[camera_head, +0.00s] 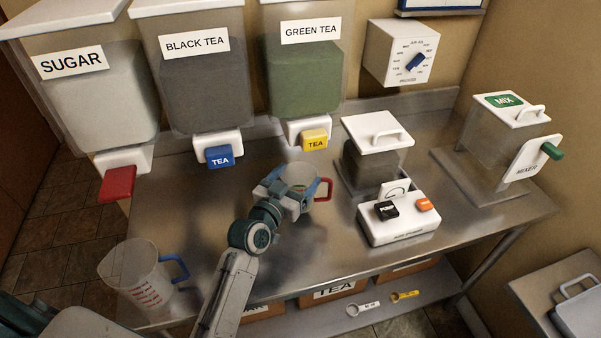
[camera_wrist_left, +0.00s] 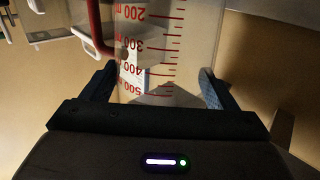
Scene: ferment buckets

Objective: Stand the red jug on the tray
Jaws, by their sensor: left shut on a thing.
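The red jug (camera_head: 299,173) is a clear measuring jug with a red handle. It is between the fingers of my left gripper (camera_head: 293,190), over the steel counter below the green tea dispenser. In the left wrist view, the jug (camera_wrist_left: 150,45) shows red volume marks, with its red handle at the upper left. The gripper's two fingers (camera_wrist_left: 155,88) are on either side of it, shut on its body. The gripper hides part of the jug, and I cannot tell whether its base touches the counter. I cannot clearly make out a tray. My right gripper is not in view.
A blue-handled jug (camera_head: 140,277) stands at the counter's front left. A white button box (camera_head: 398,222) and lidded container (camera_head: 375,160) are right of my gripper; a mixer (camera_head: 497,135) is farther right. Sugar (camera_head: 90,105), black tea (camera_head: 200,85) and green tea (camera_head: 306,75) dispensers overhang the back.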

